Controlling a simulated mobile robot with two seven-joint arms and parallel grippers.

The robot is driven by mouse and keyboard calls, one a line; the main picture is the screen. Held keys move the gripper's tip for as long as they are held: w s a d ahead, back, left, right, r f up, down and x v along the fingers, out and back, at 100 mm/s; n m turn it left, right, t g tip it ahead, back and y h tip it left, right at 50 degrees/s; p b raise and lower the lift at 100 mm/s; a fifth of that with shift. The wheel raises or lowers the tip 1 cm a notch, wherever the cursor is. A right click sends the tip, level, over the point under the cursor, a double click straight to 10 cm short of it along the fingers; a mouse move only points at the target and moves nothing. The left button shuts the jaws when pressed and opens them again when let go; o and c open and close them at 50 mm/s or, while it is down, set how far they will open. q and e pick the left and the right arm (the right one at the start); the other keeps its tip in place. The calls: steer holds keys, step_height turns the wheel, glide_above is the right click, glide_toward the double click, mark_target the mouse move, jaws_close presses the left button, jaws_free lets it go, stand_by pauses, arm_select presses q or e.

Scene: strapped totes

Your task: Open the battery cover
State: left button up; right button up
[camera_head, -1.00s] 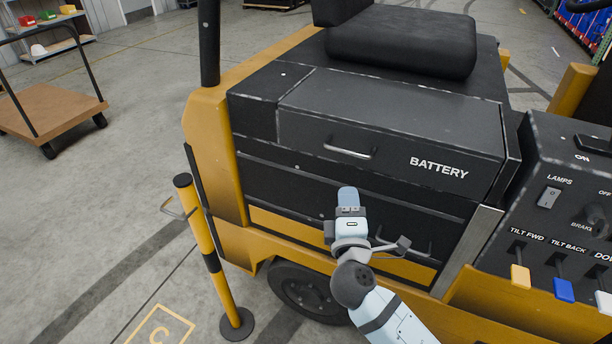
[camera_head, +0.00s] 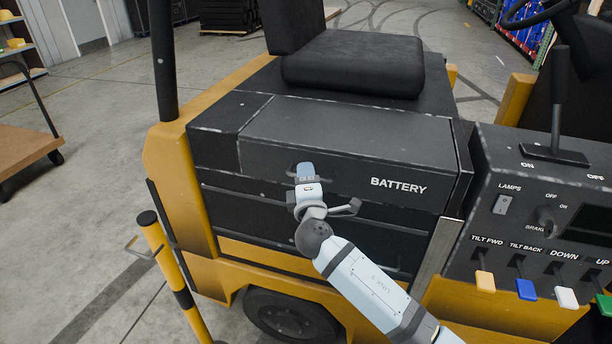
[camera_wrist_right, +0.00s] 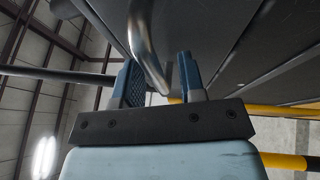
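The battery cover (camera_head: 365,135) is a dark box lid marked BATTERY, shut, on the yellow truck body below the seat. Its metal handle is mostly hidden behind my right gripper (camera_head: 305,170) in the head view. In the right wrist view, the handle (camera_wrist_right: 145,48) is a curved silver bar that reaches in between the two blue fingers of my right gripper (camera_wrist_right: 160,76). The fingers stand apart on either side of the bar, so the gripper is open around it. I cannot tell whether either finger touches it. My left gripper is not in view.
A control panel (camera_head: 535,215) with levers and switches stands to the right of the cover. The black seat (camera_head: 355,65) is behind it. A yellow-and-black post (camera_head: 175,270) stands at the left front. A trolley (camera_head: 22,148) is farther left on open floor.

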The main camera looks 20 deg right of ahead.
jaws_close()
steer(key=shift+r, duration=0.1)
